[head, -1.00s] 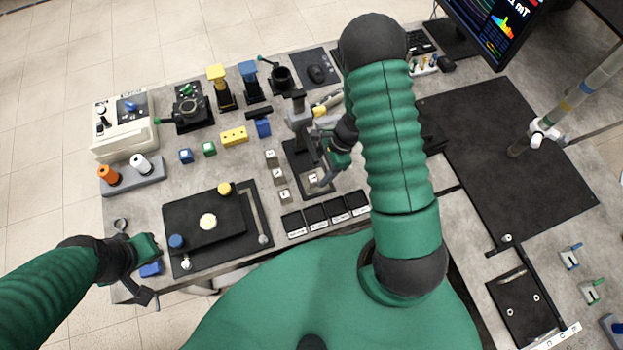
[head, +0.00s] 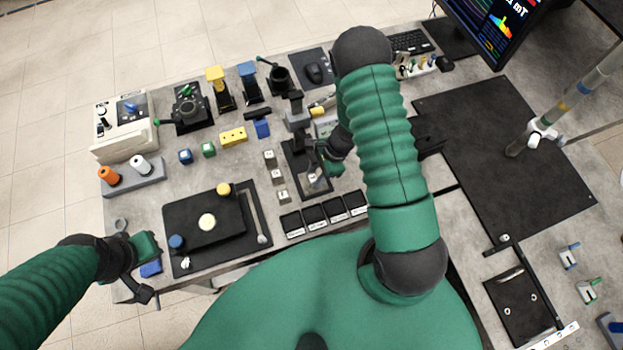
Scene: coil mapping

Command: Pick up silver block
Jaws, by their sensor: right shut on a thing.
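My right gripper (head: 320,176) is at the dark base of the upright stand (head: 297,140). It is shut on a small silver block (head: 314,181), which it partly covers. I cannot tell whether the block is clear of the base. More small silver blocks stand in a row to the left: one at the back (head: 270,158), one in the middle (head: 277,176) and one in front (head: 283,196). My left gripper (head: 148,268) is at the table's left edge, its fingers apart, beside a blue piece (head: 151,269).
Several labelled black trays (head: 314,214) lie just in front of the stand. A black plate fixture (head: 185,215) is at the left front. A yellow block (head: 233,136) and small blue and green blocks lie behind. A large black mat (head: 500,150) on the right is mostly clear.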

